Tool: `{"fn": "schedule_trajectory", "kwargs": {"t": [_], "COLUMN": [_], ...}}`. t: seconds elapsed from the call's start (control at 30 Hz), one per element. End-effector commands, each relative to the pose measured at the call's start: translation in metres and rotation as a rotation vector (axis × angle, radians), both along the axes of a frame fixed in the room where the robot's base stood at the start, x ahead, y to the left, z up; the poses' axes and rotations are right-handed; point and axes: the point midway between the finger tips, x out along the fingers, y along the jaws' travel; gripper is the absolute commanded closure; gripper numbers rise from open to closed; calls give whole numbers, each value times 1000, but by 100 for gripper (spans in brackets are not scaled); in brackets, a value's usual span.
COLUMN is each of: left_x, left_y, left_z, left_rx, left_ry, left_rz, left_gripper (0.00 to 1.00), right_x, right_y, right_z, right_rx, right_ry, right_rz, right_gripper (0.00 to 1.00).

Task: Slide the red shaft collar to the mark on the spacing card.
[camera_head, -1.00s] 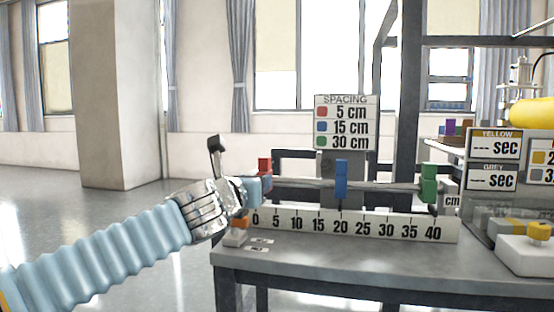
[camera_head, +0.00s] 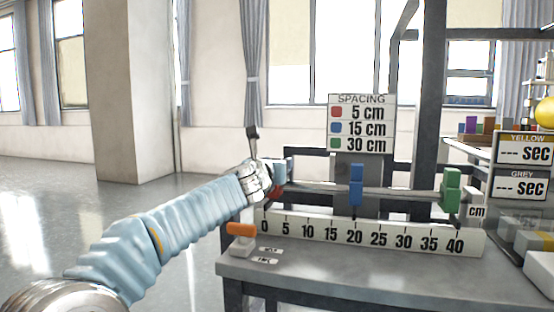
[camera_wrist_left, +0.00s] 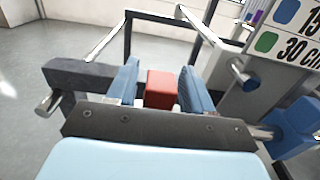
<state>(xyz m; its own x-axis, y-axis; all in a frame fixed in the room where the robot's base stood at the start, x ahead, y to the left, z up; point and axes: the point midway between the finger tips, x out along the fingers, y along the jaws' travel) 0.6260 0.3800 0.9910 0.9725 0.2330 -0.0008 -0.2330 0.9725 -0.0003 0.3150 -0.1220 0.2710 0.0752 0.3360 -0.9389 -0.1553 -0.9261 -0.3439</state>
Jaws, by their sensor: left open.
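The red shaft collar (camera_wrist_left: 161,89) sits on the shaft near the left end. In the left wrist view it lies between the two blue fingers of my left gripper (camera_wrist_left: 160,85), which is open around it. In the head view the left gripper (camera_head: 279,172) mostly hides the red collar, at about the 0 to 5 part of the ruler (camera_head: 380,237). The blue collar (camera_head: 356,185) is near 20 and the green collar (camera_head: 450,190) near 40. The spacing card (camera_head: 362,124) reads red 5 cm, blue 15 cm, green 30 cm. My right gripper is not in view.
The shaft (camera_head: 318,189) runs above the ruler on a grey table (camera_head: 330,268). An orange-topped block (camera_head: 241,231) stands at the table's left end. Timer signs (camera_head: 523,150) stand at the right. The shaft between the red and blue collars is clear.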

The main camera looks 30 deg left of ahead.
Motion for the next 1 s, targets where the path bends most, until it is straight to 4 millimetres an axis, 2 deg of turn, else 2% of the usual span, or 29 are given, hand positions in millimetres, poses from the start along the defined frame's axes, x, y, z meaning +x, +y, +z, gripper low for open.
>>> {"fn": "schedule_trajectory", "kwargs": {"t": [0.13,0.4,0.73,1.0], "left_x": [9,9,9,11], "left_y": [3,3,3,-3], "left_z": [0,-1,0,-2], "left_rx": [1,0,0,0], "left_ry": [0,0,0,0], "left_rz": [1,0,1,0], "left_gripper": [49,50,100,100], "right_x": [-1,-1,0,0], "right_y": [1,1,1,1], "right_z": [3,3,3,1], "right_rx": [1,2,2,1], "right_ry": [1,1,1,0], "right_rz": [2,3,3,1], "right_gripper": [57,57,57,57]}}
